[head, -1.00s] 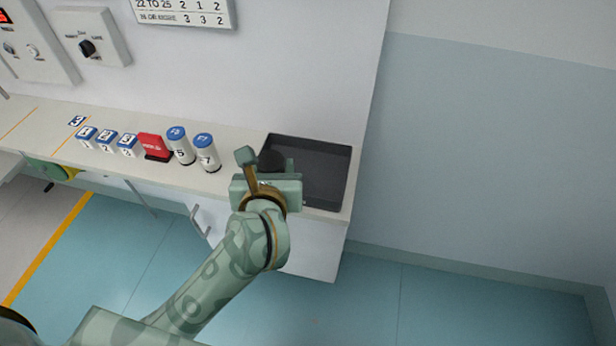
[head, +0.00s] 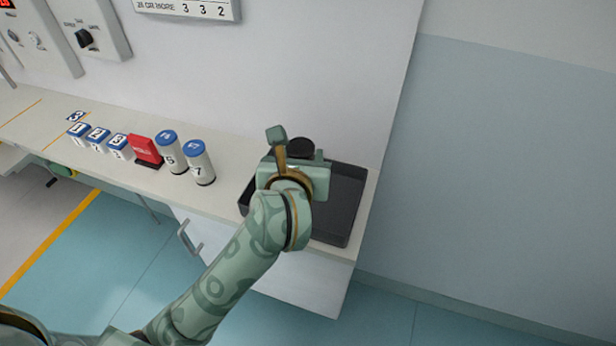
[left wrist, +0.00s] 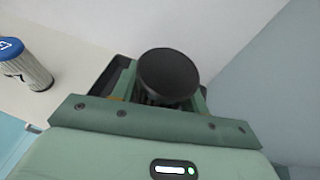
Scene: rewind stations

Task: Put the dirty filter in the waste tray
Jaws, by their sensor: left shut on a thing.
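My left gripper (head: 298,160) is over the left part of the dark grey waste tray (head: 345,205), which sits at the right end of the counter. The gripper is shut on the dirty filter (head: 300,147), of which a round black top shows. In the left wrist view the filter (left wrist: 168,76) stands upright between the fingers, with its black top facing the camera. Its lower body is mostly hidden by the gripper. The tray's edge (left wrist: 106,78) shows behind it. I cannot tell the gap between filter and tray floor. My right gripper is not in view.
Two white cylinders with blue tops, marked 5 (head: 170,152) and 7 (head: 199,163), stand left of the tray. A red block (head: 145,149) and several small numbered blue-and-white containers (head: 98,137) are further left. A wall rises behind the counter.

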